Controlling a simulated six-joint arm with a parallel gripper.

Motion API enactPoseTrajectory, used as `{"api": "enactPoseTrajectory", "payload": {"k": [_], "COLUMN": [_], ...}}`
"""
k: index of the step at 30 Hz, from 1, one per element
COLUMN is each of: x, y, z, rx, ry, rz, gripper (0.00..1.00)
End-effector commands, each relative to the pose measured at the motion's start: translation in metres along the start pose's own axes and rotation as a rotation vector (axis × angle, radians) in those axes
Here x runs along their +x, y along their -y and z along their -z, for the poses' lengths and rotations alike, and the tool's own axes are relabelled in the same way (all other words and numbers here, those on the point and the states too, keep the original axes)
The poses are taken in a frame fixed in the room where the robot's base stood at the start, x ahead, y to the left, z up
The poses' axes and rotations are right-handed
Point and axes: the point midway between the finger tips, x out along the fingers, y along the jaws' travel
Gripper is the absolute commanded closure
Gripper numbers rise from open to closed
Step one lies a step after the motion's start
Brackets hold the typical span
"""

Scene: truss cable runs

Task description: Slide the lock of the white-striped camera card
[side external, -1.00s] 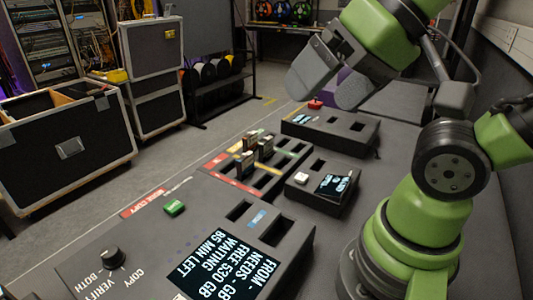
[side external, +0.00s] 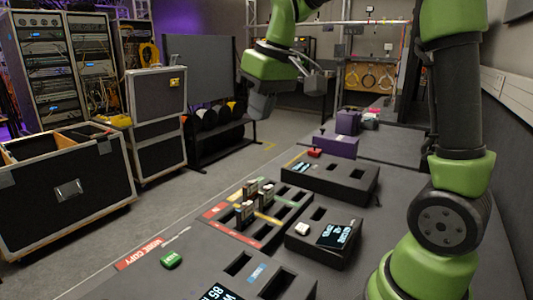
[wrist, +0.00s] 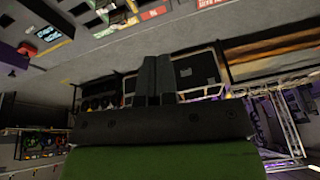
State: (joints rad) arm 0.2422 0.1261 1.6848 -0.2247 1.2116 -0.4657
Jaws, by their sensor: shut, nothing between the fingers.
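Several small upright camera cards (side external: 247,203) stand in a dark slotted tray (side external: 270,232) with red, yellow and green edge strips on the bench. The cards are too small to tell which one has a white stripe, and no lock can be made out. My gripper (side external: 262,106) is high above the bench, behind and above the tray, well apart from the cards. In the wrist view my gripper's fingers (wrist: 155,78) are together with nothing between them. The tray shows upside down at that view's top edge.
Near the tray are a box with a small screen (side external: 323,243), a slotted box (side external: 330,178), a red knob (side external: 314,153), a green button (side external: 171,260) and a front console (side external: 235,285). Flight cases (side external: 70,185) stand on the floor at left. The air around my gripper is clear.

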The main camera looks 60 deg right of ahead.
Motion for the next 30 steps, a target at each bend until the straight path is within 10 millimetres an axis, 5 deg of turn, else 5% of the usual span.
{"api": "enactPoseTrajectory", "payload": {"k": [6,15,30], "x": [0.069,0.149,0.197], "y": [-0.059,-0.124,-0.136], "z": [0.044,0.051,0.037], "rx": [-0.069,-0.137,-0.149], "ry": [0.149,0.292,0.316], "rz": [-0.043,-0.046,-0.044], "gripper": [1.00,1.00,1.00]}}
